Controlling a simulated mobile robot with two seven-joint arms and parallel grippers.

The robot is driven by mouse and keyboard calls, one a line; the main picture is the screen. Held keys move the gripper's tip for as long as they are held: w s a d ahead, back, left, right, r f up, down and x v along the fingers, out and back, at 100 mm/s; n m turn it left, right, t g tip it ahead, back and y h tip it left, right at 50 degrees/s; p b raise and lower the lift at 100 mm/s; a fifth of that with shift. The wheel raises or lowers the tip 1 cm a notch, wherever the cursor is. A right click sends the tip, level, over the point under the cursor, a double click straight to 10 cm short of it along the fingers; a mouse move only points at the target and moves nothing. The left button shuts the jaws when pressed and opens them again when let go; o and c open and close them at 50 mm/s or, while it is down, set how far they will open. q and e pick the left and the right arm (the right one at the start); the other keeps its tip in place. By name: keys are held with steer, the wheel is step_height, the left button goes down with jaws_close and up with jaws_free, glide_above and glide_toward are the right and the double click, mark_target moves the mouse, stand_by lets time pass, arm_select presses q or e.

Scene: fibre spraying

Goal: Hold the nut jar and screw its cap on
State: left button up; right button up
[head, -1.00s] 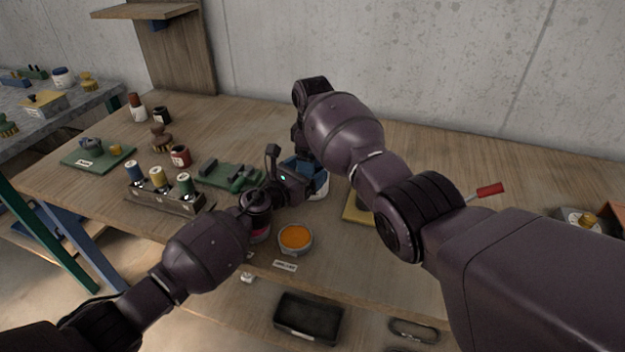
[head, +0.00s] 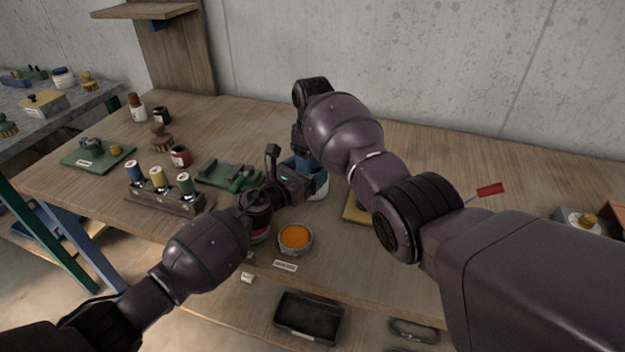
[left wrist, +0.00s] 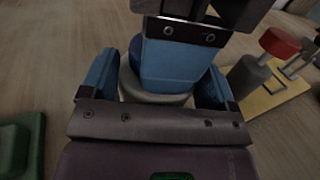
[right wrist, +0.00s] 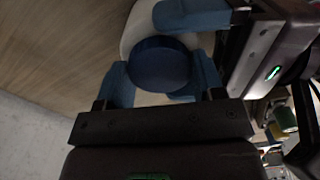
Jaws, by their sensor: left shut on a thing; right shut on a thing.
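The nut jar is a whitish, rounded container (right wrist: 133,32). In the head view only a pale piece of it (head: 321,190) shows beside the arms. Its round dark blue cap (right wrist: 160,65) lies over the jar in the right wrist view. My right gripper (right wrist: 163,82) is shut on the cap, with a blue finger on each side. My left gripper (left wrist: 157,85) is shut on the jar's body, which shows pale between its blue fingers in the left wrist view (left wrist: 150,98). My right arm hides much of the jar in the head view. I cannot tell how tightly the cap sits.
A dark jar with a pink band (head: 259,237) and a bowl of orange material (head: 295,238) stand near the front edge, close to my left arm. A spool rack (head: 165,200) and a green fixture (head: 228,175) are to the left. A yellow board (head: 356,208) lies at right.

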steer(key=m, duration=0.6)
steer(key=o, duration=1)
steer(key=shift+r, duration=2.25)
steer(key=shift+c, duration=0.4)
